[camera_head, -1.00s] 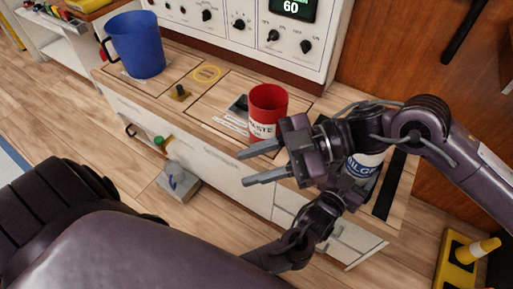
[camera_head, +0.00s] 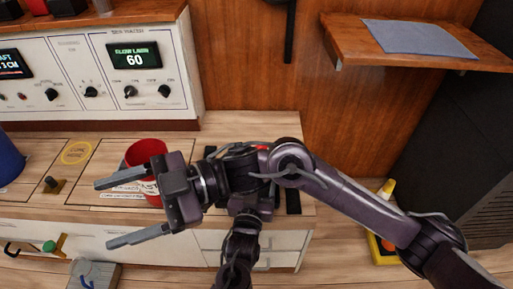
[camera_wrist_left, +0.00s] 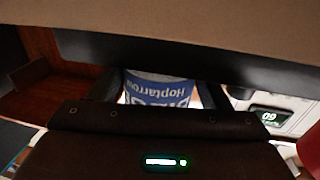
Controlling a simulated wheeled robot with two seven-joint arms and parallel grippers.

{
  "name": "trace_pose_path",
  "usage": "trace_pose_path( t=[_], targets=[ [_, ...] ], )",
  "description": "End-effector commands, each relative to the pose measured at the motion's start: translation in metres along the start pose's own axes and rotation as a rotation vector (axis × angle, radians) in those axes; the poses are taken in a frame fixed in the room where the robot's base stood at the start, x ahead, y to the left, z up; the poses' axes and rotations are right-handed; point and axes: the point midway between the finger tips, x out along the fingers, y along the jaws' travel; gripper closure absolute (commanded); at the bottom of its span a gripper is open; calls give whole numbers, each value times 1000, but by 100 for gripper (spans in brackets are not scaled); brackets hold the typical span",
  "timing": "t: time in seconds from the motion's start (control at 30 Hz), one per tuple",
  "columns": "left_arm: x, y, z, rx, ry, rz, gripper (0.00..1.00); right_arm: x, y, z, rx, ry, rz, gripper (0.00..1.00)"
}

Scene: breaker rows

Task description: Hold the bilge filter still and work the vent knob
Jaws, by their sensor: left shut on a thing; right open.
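The bilge filter (camera_wrist_left: 158,88) shows in the left wrist view as a blue-and-white labelled cylinder with upside-down lettering. My left gripper (camera_wrist_left: 160,98) is shut on it, with dark fingers at both sides. In the head view my right arm covers the filter and my left gripper; only my left wrist shows below. My right gripper (camera_head: 104,214) is open and empty, its jaws pointing left, in front of the counter near the red waste container and away from the filter. I cannot make out the vent knob; a small red spot shows behind my right wrist.
The red waste container (camera_head: 146,153) stands on the counter (camera_head: 275,125) behind my right gripper. A blue mug (camera_head: 8,160) is at the left edge. The control console (camera_head: 100,75) backs the counter. A wooden shelf (camera_head: 350,45) is at upper right. A yellow floor stand (camera_head: 383,250) is at lower right.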

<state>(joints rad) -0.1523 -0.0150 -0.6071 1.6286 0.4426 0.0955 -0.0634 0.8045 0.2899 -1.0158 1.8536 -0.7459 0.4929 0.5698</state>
Motion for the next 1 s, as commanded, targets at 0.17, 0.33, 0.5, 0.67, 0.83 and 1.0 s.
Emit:
trace_pose_path(
  t=[0.17,0.33,0.5,0.67,0.83,1.0],
  targets=[
    [1,0,-2,-1,5,0,71,-22,27,-11,-22,87,251,31],
    [1,0,-2,-1,5,0,71,-65,51,-6,-21,107,512,31],
    [1,0,-2,-1,5,0,71,-126,62,15,11,66,781,31],
    [1,0,-2,-1,5,0,71,-192,52,48,67,-29,1024,31],
    [1,0,-2,-1,5,0,71,-258,23,84,139,-164,1235,31],
    [1,0,-2,-1,5,0,71,-300,-6,108,193,-276,1357,31]
  ],
)
